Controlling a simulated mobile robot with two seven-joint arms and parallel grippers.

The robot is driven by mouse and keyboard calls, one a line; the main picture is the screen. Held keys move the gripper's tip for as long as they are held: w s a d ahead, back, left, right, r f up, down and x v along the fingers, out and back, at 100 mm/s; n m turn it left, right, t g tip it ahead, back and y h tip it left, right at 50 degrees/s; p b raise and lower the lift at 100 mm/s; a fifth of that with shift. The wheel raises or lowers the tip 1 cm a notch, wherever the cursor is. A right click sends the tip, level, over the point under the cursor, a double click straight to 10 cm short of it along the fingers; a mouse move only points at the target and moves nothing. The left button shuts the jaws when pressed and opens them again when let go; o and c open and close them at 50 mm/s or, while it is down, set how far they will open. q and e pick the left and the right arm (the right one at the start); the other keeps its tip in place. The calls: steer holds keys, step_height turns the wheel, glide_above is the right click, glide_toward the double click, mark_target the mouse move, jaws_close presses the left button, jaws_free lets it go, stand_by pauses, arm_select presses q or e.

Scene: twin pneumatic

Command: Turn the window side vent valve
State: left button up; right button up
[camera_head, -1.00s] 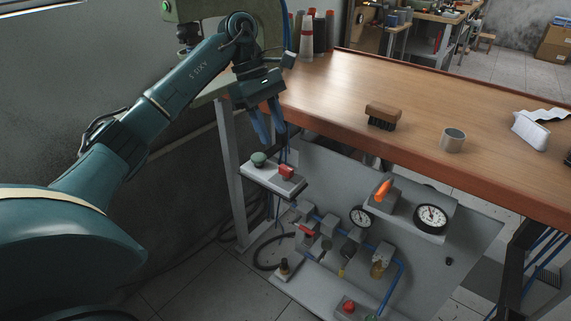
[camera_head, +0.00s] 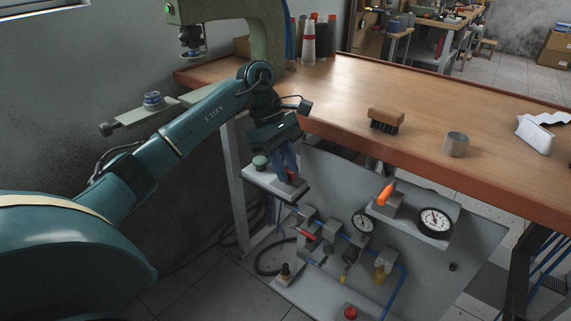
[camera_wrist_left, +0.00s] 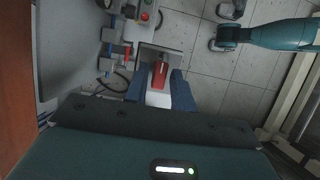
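A red block-like handle (camera_head: 294,179) sits on a pale ledge (camera_head: 262,184) at the window-side end of the pneumatic panel, below the bench. My left gripper (camera_head: 288,174) points down over it, and its blue fingers partly hide it in the head view. In the left wrist view the red handle (camera_wrist_left: 160,74) lies between the two fingertips of the left gripper (camera_wrist_left: 162,82). The fingers stand apart, one on each side; contact is not clear. My right gripper is not in view.
A green knob (camera_head: 260,162) stands on the same ledge, close to the left gripper. The panel (camera_head: 459,243) carries a red lever (camera_head: 306,236), an orange handle (camera_head: 387,193) and gauges (camera_head: 435,222). The wooden bench (camera_head: 330,90) overhangs it, with a brush (camera_head: 386,118) and metal cup (camera_head: 456,144).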

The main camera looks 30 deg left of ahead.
arm_select(q)
jaws_close()
